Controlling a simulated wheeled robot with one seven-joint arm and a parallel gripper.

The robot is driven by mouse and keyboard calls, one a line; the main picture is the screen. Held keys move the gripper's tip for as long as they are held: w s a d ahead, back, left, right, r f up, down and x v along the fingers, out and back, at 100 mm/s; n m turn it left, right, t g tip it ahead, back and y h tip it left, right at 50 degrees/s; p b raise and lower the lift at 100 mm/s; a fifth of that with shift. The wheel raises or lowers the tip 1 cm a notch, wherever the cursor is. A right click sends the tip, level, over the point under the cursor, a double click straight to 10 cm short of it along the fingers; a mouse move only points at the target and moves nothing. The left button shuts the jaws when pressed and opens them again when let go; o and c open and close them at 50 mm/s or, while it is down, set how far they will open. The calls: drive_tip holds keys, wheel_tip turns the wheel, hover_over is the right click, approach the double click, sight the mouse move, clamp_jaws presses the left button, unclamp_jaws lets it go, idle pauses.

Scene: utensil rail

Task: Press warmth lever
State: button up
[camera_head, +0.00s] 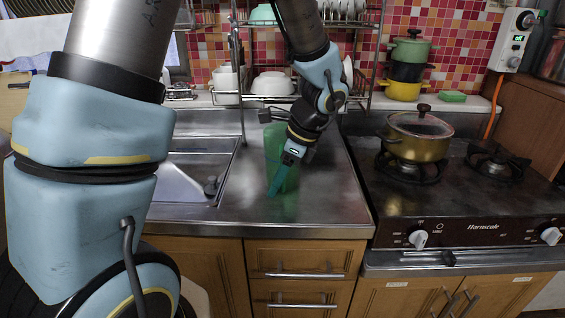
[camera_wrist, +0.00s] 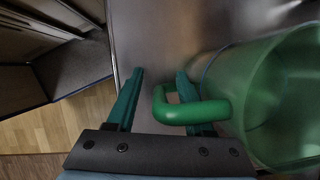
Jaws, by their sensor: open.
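I cannot pick out a part clearly marked as the warmth lever. My gripper (camera_head: 275,190) is over the steel counter, left of the stove and away from these parts. A green see-through pitcher (camera_head: 283,150) stands upright there, partly behind my gripper. In the wrist view my gripper (camera_wrist: 160,74) is open, with the pitcher's green handle (camera_wrist: 205,111) reaching between its fingers. Whether they touch the handle is unclear.
A white wall box (camera_head: 515,42) with a green display and dial hangs at the upper right. A lidded pot (camera_head: 418,138) stands on the left burner. A sink (camera_head: 205,165) is left of the pitcher. A dish rack (camera_head: 300,95) stands behind.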

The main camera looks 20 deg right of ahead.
drive_tip(key=shift+f, duration=0.1)
drive_tip(key=shift+c, duration=0.2)
clamp_jaws()
idle(1.2)
